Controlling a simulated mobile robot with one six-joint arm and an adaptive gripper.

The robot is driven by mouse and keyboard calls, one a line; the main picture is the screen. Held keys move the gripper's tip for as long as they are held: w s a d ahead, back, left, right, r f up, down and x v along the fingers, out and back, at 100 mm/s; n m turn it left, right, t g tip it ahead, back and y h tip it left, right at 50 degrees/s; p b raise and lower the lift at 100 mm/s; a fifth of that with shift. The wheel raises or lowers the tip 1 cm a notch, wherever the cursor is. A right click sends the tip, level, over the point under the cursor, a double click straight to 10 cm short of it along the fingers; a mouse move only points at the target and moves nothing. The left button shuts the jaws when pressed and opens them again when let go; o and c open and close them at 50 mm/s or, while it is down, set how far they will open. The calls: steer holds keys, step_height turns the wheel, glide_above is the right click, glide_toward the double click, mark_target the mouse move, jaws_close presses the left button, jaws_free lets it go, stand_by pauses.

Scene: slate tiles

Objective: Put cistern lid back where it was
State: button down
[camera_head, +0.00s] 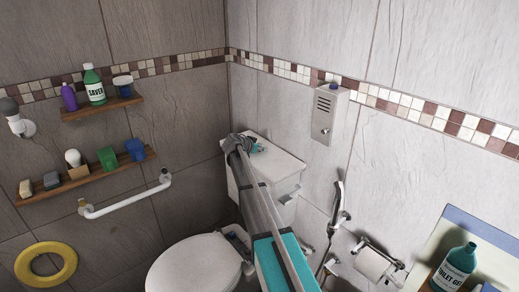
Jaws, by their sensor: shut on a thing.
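The white cistern lid (279,164) is at the top of the toilet cistern (287,211), by the corner of the room. It looks roughly level and lined up with the cistern; whether it rests fully on the rim cannot be told. My gripper (240,146) is at the lid's far left edge, shut on the lid. The fingertips and the exact grip are partly hidden by my own wrist. A small teal patch shows beside the gripper over the lid.
The toilet seat (196,265) is below, left of my arm. A white grab rail (125,198) and two wooden shelves with bottles and small items are on the left wall. A dispenser (328,114), hand shower (339,205) and paper roll (371,264) are on the right wall.

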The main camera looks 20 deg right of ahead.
steer(key=shift+d, duration=0.1)
steer(key=shift+c, duration=0.9)
jaws_free()
steer(key=shift+r, duration=0.1)
steer(key=p+v, duration=0.5)
steer(key=v, duration=0.5)
steer(key=shift+s+a+r, duration=0.15)
steer(key=shift+a, duration=0.15)
steer(key=shift+s+a+r+p, duration=0.25)
steer(key=shift+a+p, duration=0.15)
steer(key=shift+a, duration=0.15)
steer(key=s+a+f+n+g+y, duration=0.2)
steer(key=s+a+f+n+y, duration=0.1)
steer(key=s, duration=0.8)
steer(key=s+a+f+n+g+y, duration=0.1)
steer(key=s+a+f+n+y, duration=0.2)
steer(key=s+a, duration=0.4)
steer(key=s+a+f+n+g+y, duration=0.2)
steer(key=s+a+f+n+y, duration=0.1)
steer(key=s, duration=1.4)
steer(key=a+n+y, duration=0.1)
steer(key=a+n, duration=0.1)
steer(key=n, duration=0.1)
steer(key=shift+a+f+n+g+y, duration=0.15)
steer(key=shift+f+n+g+y, duration=0.15)
steer(key=shift+f+y, duration=0.1)
